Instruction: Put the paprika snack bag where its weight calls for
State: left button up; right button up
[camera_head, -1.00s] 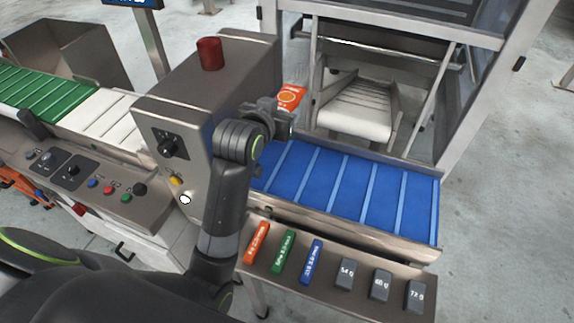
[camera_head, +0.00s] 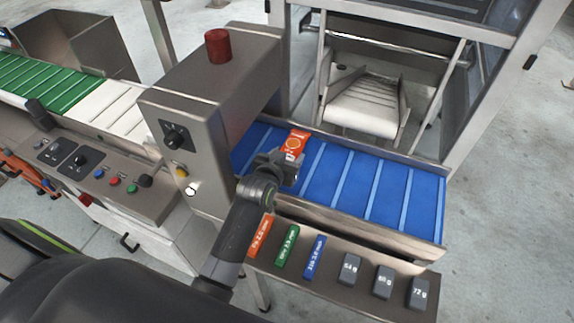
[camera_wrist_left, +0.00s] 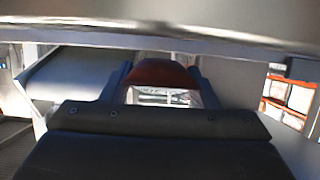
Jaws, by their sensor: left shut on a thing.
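The paprika snack bag (camera_head: 294,144) is orange with a pale emblem and stands up out of my left gripper (camera_head: 286,170), over the left part of the blue belt (camera_head: 338,178). My left gripper is shut on the bag's lower part, which the jaws hide. In the left wrist view the bag (camera_wrist_left: 162,74) is a red-orange shape between the fingers. I cannot tell whether the bag touches the belt. My right gripper is not in view.
A steel housing (camera_head: 212,85) with a red beacon (camera_head: 218,46) stands left of the belt. A green belt (camera_head: 50,82) and white section (camera_head: 103,109) lie farther left. A front ledge (camera_head: 330,285) holds coloured tags and grey weights. A chute (camera_head: 366,104) stands behind the blue belt.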

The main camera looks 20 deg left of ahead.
pick_arm(q)
jog(key=shift+f, duration=1.9)
jog(key=shift+f, duration=0.15)
jog(key=o, duration=1)
